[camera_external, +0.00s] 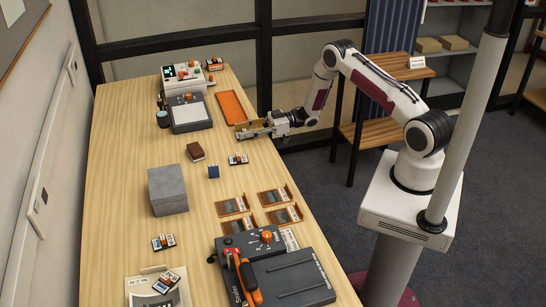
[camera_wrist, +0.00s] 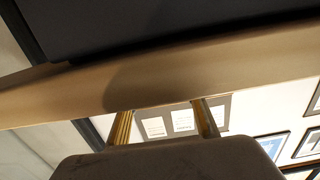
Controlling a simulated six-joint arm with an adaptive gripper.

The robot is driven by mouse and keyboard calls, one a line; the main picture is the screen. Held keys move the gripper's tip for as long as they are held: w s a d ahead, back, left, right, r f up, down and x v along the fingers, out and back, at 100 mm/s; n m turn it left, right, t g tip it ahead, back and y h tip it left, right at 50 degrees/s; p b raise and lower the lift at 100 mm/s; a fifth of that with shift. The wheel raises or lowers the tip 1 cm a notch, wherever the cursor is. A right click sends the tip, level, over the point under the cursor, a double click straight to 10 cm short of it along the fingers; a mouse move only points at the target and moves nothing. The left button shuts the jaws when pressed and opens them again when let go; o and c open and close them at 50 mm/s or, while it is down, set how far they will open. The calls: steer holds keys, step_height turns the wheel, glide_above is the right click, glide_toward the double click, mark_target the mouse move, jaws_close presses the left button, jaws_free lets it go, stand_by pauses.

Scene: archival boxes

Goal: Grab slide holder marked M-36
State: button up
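No slide holder shows in that view.
A grey box (camera_external: 168,190), a brown block (camera_external: 195,152) and a blue item (camera_external: 213,172) stand mid-table. Brown frames (camera_external: 232,206) and a dark orange-handled machine (camera_external: 285,275) fill the front right. An orange tray (camera_external: 231,108) lies beyond my gripper. Bare table surrounds the middle-right holder.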

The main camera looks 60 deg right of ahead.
mark_target(244, 130)
jaws_close()
steer(key=shift+r, duration=5)
